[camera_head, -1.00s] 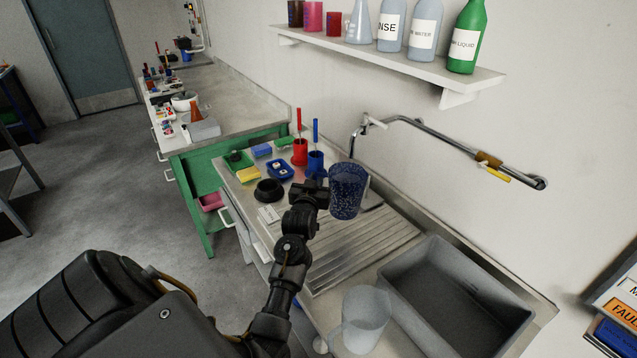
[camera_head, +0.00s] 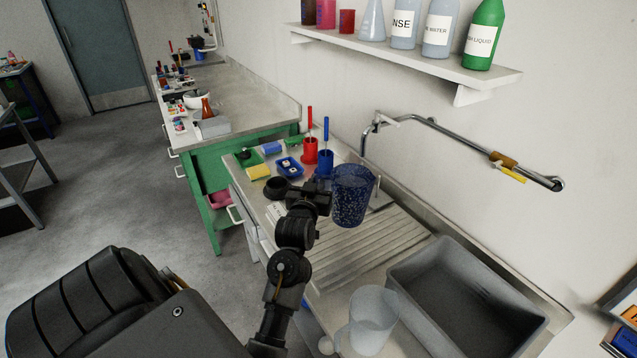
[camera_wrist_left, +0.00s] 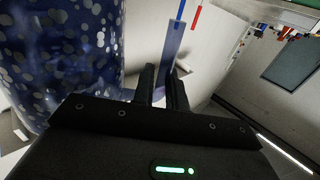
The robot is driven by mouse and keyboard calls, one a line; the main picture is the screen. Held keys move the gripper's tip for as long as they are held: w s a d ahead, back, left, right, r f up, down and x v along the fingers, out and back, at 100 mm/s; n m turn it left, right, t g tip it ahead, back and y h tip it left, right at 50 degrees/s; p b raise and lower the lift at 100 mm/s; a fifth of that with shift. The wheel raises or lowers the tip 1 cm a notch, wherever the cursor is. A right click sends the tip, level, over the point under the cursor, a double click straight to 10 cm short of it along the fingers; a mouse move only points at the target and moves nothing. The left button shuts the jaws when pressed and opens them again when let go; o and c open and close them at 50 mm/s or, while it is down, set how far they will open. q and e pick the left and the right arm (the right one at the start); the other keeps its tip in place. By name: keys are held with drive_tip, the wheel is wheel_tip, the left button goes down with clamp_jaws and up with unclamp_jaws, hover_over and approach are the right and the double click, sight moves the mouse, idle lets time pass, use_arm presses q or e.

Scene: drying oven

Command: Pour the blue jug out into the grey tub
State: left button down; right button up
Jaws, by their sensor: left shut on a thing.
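The blue speckled jug (camera_head: 353,196) is held upright above the ribbed drainboard, and it fills the left side of the left wrist view (camera_wrist_left: 60,60). My left gripper (camera_head: 322,192) is shut on the jug, at its left side; in the left wrist view its fingers (camera_wrist_left: 160,88) are beside the jug, around its blue handle. The grey tub (camera_head: 465,300) sits to the right of and nearer than the jug, and its inside looks empty. My right gripper is out of view.
A translucent jug (camera_head: 368,322) stands left of the tub. A tap with a long pipe (camera_head: 440,130) runs along the wall behind. Red and blue brush pots (camera_head: 318,155), a yellow sponge (camera_head: 259,172) and a black bowl (camera_head: 277,188) stand beyond the gripper. A shelf (camera_head: 420,62) holds bottles above.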

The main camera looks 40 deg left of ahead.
use_arm(q)
drive_tip(key=shift+s+d+r, duration=0.1)
drive_tip(key=shift+s+r, duration=0.1)
drive_tip(key=shift+r, duration=0.05)
